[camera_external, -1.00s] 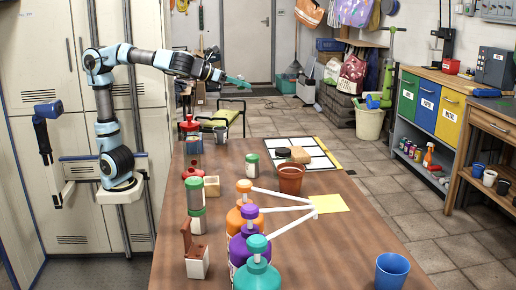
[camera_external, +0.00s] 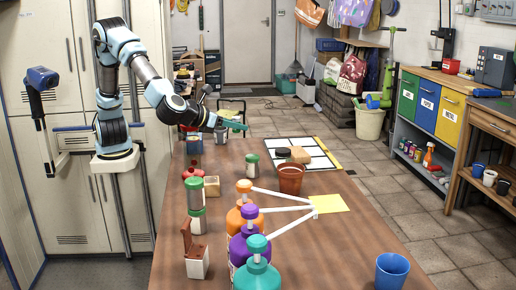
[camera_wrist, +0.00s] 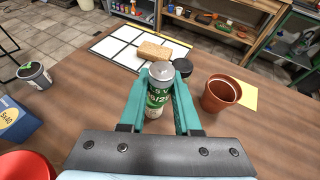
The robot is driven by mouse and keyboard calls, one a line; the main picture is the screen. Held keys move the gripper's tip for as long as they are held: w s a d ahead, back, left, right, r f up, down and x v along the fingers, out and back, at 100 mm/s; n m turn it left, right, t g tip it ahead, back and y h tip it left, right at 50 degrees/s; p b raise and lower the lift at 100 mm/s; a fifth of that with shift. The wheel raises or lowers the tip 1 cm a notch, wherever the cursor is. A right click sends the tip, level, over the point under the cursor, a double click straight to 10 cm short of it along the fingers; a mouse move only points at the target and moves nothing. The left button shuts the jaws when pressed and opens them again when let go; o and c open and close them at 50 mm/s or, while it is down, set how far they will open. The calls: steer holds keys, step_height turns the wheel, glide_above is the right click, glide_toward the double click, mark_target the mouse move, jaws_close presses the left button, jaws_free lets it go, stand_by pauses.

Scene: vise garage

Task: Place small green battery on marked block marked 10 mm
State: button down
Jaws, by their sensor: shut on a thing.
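My gripper (camera_external: 242,128) is over the table, well above its surface, at the far left part of the table. In the wrist view its teal fingers (camera_wrist: 160,82) are on both sides of a green battery (camera_wrist: 160,100) with a grey end and white lettering, and are shut on it. In the external view the battery cannot be made out against the fingers. A green-and-white cylinder (camera_external: 252,164) stands on the table below and right of my gripper. No 10 mm marking is readable.
Capped bottles with long spouts (camera_external: 257,272) crowd the near table. A green-capped stack (camera_external: 194,195) stands at the left edge. A blue cup (camera_external: 392,271) is near right. The table's middle right is mostly clear.

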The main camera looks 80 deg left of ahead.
steer(key=n+p, duration=0.1)
steer(key=p, duration=0.5)
glide_above(211, 180)
steer(key=w, duration=0.1)
steer(key=f, duration=0.2)
steer(key=y, duration=0.1)
steer(key=shift+g, duration=0.4)
steer(key=f, duration=0.3)
steer(key=f+p, duration=0.1)
steer(key=f, duration=0.6)
steer(key=shift+s+f, duration=0.25)
steer(key=shift+s, duration=0.15)
steer(key=c, duration=0.6)
jaws_free()
steer(key=shift+f, duration=0.1)
steer(key=shift+d, duration=0.1)
steer(key=b+v, duration=0.1)
steer(key=v, duration=1.1)
